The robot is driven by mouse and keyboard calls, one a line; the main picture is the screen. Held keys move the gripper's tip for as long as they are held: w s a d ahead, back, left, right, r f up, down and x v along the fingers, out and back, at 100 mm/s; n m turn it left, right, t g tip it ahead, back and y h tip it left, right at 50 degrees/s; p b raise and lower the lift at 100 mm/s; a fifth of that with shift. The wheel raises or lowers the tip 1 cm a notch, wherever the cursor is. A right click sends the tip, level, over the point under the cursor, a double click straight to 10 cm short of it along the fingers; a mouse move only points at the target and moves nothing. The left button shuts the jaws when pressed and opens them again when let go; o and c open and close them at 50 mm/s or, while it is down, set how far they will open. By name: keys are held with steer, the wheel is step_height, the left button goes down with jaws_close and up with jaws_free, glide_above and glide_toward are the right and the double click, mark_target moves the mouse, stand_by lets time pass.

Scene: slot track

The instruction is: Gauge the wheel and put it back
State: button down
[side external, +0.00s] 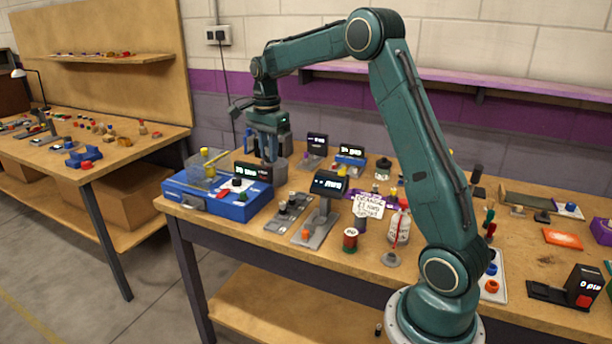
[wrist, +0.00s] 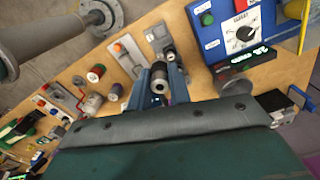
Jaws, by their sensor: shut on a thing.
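My gripper (side external: 269,150) hangs fingers down behind the gauge stand, near the blue box. In the wrist view, its blue fingers (wrist: 161,84) are shut on a small grey wheel (wrist: 175,78) with a hole in its face. In the side view, a grey round part (side external: 277,173) shows just under the fingers; I cannot tell if it is the wheel. The gauge stand (side external: 328,184) has a lit display reading in mm, too small to read surely. A grey track plate (side external: 285,219) with dark round pieces lies beside it.
The blue box (side external: 205,203) with a dial and buttons stands left of the gripper. A white handwritten card (side external: 369,205), a red-and-green spool (side external: 350,239) and small parts crowd the bench to the right. A lit black device (side external: 583,286) stands at far right.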

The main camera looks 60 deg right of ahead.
steer(key=s+d, duration=0.7)
steer(key=s, duration=0.5)
steer(key=f, duration=1.4)
steer(key=shift+w+f, duration=0.3)
steer(key=shift+f, duration=0.1)
steer(key=shift+f, duration=0.15)
steer(key=shift+f, duration=2)
steer(key=shift+f, duration=0.1)
steer(key=c, duration=1.3)
jaws_free()
